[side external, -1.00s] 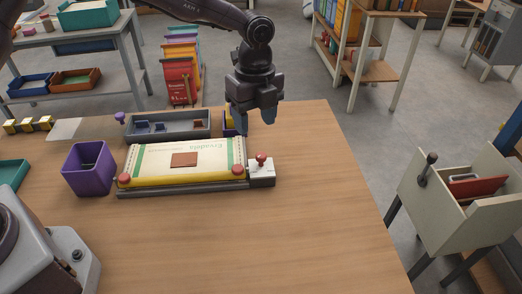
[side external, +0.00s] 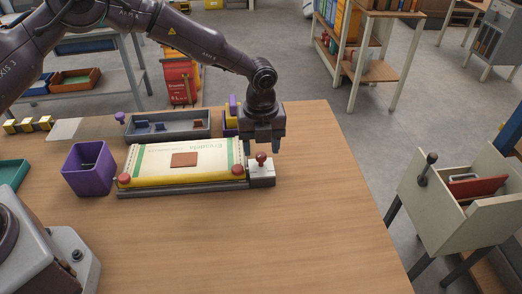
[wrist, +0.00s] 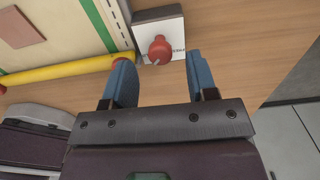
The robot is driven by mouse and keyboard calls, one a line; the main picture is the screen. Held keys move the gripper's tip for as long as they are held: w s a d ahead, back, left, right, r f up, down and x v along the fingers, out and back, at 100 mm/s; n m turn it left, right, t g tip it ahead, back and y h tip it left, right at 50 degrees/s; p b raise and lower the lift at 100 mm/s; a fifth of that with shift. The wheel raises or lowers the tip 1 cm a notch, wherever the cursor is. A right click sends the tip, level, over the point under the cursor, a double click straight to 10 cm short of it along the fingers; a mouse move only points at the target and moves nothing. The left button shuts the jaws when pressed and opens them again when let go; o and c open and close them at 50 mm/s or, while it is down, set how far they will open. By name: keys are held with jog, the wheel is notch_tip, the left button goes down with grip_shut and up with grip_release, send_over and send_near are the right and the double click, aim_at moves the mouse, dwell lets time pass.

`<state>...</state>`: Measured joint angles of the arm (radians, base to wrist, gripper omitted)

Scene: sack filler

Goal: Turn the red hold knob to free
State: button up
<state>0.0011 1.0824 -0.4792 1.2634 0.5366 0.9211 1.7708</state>
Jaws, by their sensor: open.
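The red hold knob (side external: 261,158) stands on a small white block (side external: 262,170) at the right end of the sack's dark base. In the wrist view the red knob (wrist: 160,49) shows on its white plate (wrist: 146,22), with partly hidden dark lettering beside it. My gripper (side external: 263,147) is above and just behind the knob in the side view. In the wrist view my gripper (wrist: 159,68) has its two blue fingers apart, with the knob between and slightly beyond their tips. The gripper holds nothing. I cannot tell whether a finger touches the knob.
A cream sack (side external: 155,160) with a brown patch lies left of the knob, with a yellow bar and red end caps along its front. A purple bin (side external: 88,169) and a grey tray (side external: 168,125) stand nearby. The table's front and right are clear.

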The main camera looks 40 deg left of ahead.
aim_at(261, 160)
jog(key=shift+f, duration=1.15)
jog(key=c, duration=0.9)
jog(key=shift+c, duration=0.2)
